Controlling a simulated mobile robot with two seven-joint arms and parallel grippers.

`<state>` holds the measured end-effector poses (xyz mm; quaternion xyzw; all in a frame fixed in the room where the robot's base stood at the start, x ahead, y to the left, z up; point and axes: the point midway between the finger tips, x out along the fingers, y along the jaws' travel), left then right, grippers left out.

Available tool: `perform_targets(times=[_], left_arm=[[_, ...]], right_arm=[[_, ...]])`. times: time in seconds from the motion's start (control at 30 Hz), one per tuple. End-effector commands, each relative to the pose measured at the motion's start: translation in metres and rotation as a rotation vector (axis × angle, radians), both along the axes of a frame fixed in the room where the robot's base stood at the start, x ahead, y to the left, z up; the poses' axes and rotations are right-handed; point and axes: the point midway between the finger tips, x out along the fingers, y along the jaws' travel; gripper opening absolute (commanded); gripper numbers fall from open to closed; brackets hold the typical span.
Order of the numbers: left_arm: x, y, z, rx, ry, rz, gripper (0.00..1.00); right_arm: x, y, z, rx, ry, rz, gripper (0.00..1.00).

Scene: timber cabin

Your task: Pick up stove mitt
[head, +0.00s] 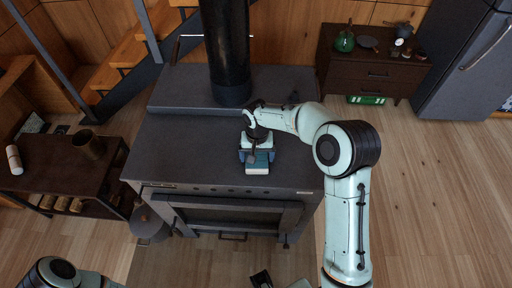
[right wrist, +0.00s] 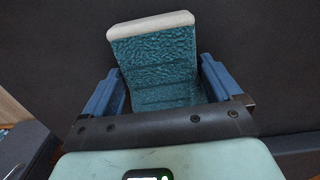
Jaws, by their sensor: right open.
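The stove mitt (head: 257,167) lies on the dark top of the stove (head: 190,150). In the right wrist view the stove mitt (right wrist: 160,62) is teal and quilted, with a pale band at its far end. My right gripper (head: 257,157) is over the mitt; in the right wrist view the blue fingers of the right gripper (right wrist: 162,88) stand open on either side of it. Small gaps seem to show between the mitt and the fingers. The mitt's near end is hidden by the gripper body. My left arm shows only partly at the bottom left of the head view; its gripper is not clearly visible.
A black stovepipe (head: 226,50) rises from the back of the stove. A low dark table (head: 60,165) with a cup stands left. A dark cabinet (head: 372,72) with pots and a grey fridge (head: 465,65) stand back right. Wooden floor is free at right.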

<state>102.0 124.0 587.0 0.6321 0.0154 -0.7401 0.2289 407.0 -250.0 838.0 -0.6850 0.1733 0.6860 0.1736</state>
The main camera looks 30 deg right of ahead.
Motion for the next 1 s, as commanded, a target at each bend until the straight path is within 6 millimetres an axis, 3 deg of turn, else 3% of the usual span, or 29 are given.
perform_targets(times=[0.23,0.4,0.43,0.77,1.0], left_arm=[[0.000,0.000,0.000,0.000,0.000,0.000,0.43],[0.000,0.000,0.000,0.000,0.000,0.000,0.43],[0.000,0.000,0.000,0.000,0.000,0.000,0.43],[0.000,0.000,0.000,0.000,0.000,0.000,0.43],[0.001,0.000,0.002,0.000,-0.001,0.000,0.43]], right_arm=[[0.000,0.000,-0.002,0.000,-0.001,0.000,0.92],[0.000,0.000,-0.001,0.000,-0.001,0.000,0.36],[0.000,0.000,-0.001,0.000,-0.001,0.000,0.29],[0.001,0.000,0.001,-0.001,-0.003,0.000,0.29],[0.001,-0.001,0.026,-0.002,-0.006,0.000,0.29]])
